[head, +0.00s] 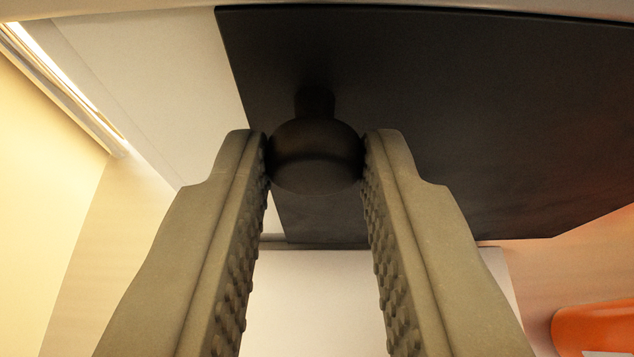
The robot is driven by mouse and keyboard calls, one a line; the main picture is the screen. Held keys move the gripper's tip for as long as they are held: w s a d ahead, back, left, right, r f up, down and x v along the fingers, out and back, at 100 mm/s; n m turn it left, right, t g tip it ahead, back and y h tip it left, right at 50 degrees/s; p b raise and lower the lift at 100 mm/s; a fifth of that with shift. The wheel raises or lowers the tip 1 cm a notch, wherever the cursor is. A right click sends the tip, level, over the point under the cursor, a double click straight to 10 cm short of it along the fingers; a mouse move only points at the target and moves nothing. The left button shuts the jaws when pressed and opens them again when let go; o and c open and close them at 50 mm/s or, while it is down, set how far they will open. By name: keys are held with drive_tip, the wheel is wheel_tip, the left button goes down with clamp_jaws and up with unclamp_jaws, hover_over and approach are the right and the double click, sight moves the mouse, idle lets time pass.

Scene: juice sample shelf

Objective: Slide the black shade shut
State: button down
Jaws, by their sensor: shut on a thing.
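The black shade (480,110) is a flat dark panel across the upper middle and right of the head view. A round black knob (316,158) on a short stem stands out from it near its left edge. My gripper (316,160) is shut on the knob, with one ridged finger touching each side. The shade's left edge runs down at a slant, and a pale surface shows to the left of it. The fingers hide part of the shade's lower edge.
A bright light strip (65,85) runs along the upper left beside a cream wall (35,190). A white panel (320,300) shows below the shade, between the fingers. An orange rounded object (595,328) is at the lower right. A pale rim crosses the top.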

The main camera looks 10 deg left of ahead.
drive_tip(key=a, duration=0.3)
drive_tip(key=s+a, duration=0.1)
drive_tip(key=a, duration=0.1)
drive_tip(key=shift+s+a, duration=0.2)
drive_tip(key=shift+a, duration=0.2)
drive_tip(key=shift+r, duration=0.1)
drive_tip(key=c, duration=1.6)
unclamp_jaws()
drive_tip(key=o, duration=0.4)
drive_tip(key=shift+a, duration=0.2)
drive_tip(key=shift+s, duration=0.1)
drive_tip(key=shift+v, duration=3.7)
drive_tip(key=shift+d, duration=0.1)
